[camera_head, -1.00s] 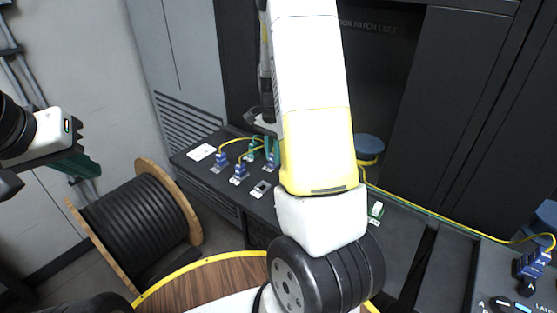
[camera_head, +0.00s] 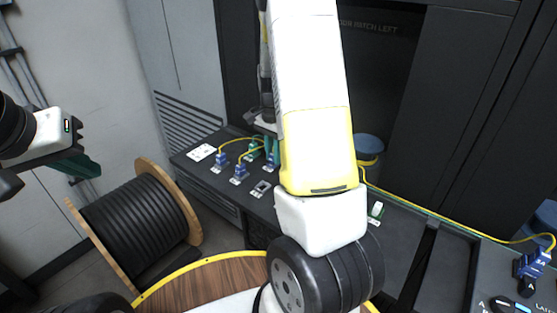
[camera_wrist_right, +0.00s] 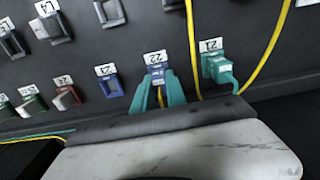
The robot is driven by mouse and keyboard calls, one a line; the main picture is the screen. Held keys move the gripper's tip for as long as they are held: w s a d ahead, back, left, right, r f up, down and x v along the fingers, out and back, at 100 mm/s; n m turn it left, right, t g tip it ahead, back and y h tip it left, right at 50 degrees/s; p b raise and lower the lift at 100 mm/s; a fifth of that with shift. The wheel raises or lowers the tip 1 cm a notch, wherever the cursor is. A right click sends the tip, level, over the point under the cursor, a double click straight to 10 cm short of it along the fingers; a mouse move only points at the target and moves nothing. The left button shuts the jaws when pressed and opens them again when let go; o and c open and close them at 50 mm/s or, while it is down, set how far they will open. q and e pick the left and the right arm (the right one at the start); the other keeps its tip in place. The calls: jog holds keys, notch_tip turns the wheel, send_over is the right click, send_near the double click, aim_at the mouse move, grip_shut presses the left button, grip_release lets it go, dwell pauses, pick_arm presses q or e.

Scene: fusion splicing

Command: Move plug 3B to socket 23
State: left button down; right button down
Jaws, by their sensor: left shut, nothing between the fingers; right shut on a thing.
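In the right wrist view, the teal fingers of my right gripper (camera_wrist_right: 160,92) are closed around a blue plug (camera_wrist_right: 156,74) with a yellow cable. The plug is at the socket labelled 22; how deep it sits cannot be told, and no 3B mark is readable. Socket 23 (camera_wrist_right: 111,86), blue-framed and empty, is just left of it. In the head view, my right gripper (camera_head: 271,152) is partly hidden behind my own arm, over the panel. My left gripper (camera_head: 84,163) is shut and empty, in the air at the left, away from the panel.
A green plug (camera_wrist_right: 218,69) sits at socket 21, close to the right finger. Yellow cables (camera_wrist_right: 265,55) hang nearby. Other blue plugs (camera_head: 221,159) stand on the black panel (camera_head: 195,166). A wooden cable reel (camera_head: 190,215) stands on the floor at left.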

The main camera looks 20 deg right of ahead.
jog(key=shift+r, duration=0.15)
jog(key=shift+r, duration=2.85)
jog(key=shift+w, duration=0.1)
